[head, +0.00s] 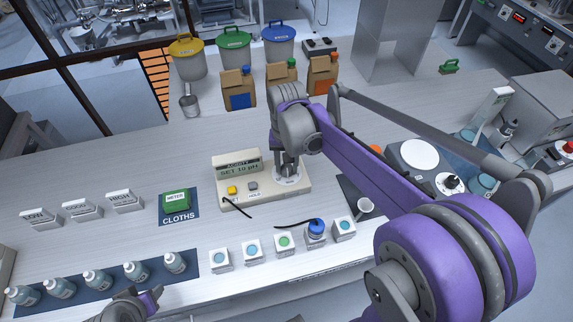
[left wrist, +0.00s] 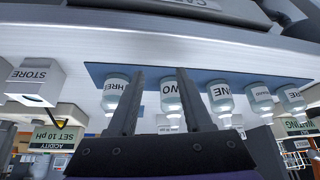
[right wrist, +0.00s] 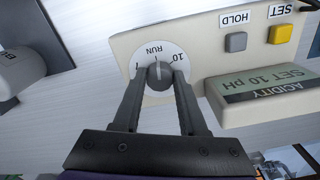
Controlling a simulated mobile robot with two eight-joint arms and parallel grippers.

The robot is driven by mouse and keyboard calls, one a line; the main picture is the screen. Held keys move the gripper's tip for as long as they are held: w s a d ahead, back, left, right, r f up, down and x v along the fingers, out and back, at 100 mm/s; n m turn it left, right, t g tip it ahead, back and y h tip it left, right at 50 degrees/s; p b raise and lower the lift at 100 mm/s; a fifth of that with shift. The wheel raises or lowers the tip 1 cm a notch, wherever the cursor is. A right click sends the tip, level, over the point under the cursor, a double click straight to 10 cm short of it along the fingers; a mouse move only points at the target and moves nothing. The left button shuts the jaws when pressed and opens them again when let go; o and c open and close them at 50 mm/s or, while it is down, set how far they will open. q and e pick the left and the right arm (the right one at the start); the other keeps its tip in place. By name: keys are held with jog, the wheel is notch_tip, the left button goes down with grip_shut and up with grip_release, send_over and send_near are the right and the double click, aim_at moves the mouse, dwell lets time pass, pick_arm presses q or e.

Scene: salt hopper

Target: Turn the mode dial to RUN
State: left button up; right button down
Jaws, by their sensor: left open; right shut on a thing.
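The mode dial is a dark knob (right wrist: 158,74) on a round white plate (right wrist: 147,47) marked RUN, 10 and 7, on the beige acidity meter (head: 262,190). In the right wrist view the knob's thin pale mark appears to face roughly toward RUN. My right gripper (head: 288,174) reaches down over the dial and is shut on the knob. Its fingers (right wrist: 158,84) stand on either side of it. The meter's screen (right wrist: 265,82) reads SET 10 pH. My left gripper (left wrist: 155,98) is open and empty near the row of bottles at the front left.
Several labelled bottles (head: 95,279) stand on a dark mat at the front left. Small white boxes (head: 251,250) line the front edge.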

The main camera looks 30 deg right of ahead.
aim_at(287, 169)
pick_arm(q)
jog(key=shift+f, duration=0.15)
pick_arm(e)
jog(key=shift+n, duration=0.6)
jog(key=shift+c, duration=2.2)
grip_release()
pick_arm(q)
jog(key=shift+w+r, duration=0.15)
jog(key=shift+r, duration=0.3)
pick_arm(e)
notch_tip(287, 169, up, 11)
jog(key=shift+f, duration=0.15)
